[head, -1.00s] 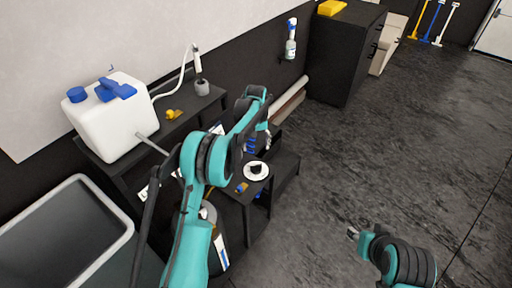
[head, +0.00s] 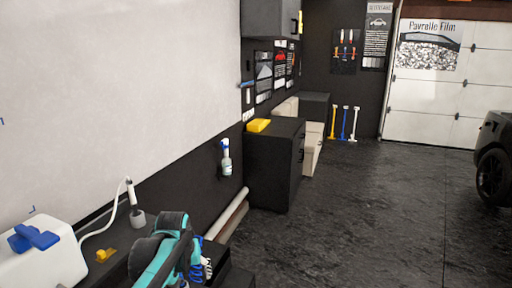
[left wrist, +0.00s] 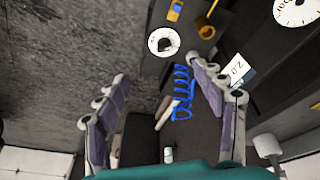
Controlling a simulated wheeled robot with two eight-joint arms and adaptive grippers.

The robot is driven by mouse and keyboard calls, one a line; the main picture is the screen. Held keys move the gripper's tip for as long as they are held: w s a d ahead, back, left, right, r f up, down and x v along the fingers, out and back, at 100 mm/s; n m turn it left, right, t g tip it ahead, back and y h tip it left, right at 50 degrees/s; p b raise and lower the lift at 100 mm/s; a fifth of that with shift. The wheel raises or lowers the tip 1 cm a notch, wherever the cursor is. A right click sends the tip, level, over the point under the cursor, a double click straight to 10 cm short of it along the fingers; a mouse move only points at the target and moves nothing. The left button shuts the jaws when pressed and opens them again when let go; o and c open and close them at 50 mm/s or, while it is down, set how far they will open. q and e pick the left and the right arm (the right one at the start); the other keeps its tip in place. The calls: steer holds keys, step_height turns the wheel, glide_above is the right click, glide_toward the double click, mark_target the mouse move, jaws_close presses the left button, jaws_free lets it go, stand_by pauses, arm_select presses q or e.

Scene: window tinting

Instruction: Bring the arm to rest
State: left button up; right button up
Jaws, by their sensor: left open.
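My left arm (head: 165,258) comes in at the bottom of the head view, beside the dark bench, with its hand end mostly hidden there. In the left wrist view my left gripper (left wrist: 158,72) has its two fingers spread well apart, with nothing held between them. A blue coil (left wrist: 182,92) shows beyond and between the fingers. It also shows at the bottom of the head view (head: 197,273), close to the arm. My right gripper is out of view.
A white jug (head: 40,262) and a yellow piece (head: 105,255) sit on the bench. A white round dish (left wrist: 163,42) with a dark piece, a yellow cup (left wrist: 206,29) and a gauge (left wrist: 297,10) lie near the left gripper. A black cabinet (head: 272,170) stands farther off; open floor (head: 350,210) lies right.

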arm_select(q)
steer(key=s+d+f+m+t, duration=0.1)
steer(key=s+f+m+t, duration=0.1)
steer(key=s, duration=1.9)
steer(key=shift+s+f+t, duration=0.35)
steer(key=shift+f+t, duration=0.1)
steer(key=shift+t, duration=0.45)
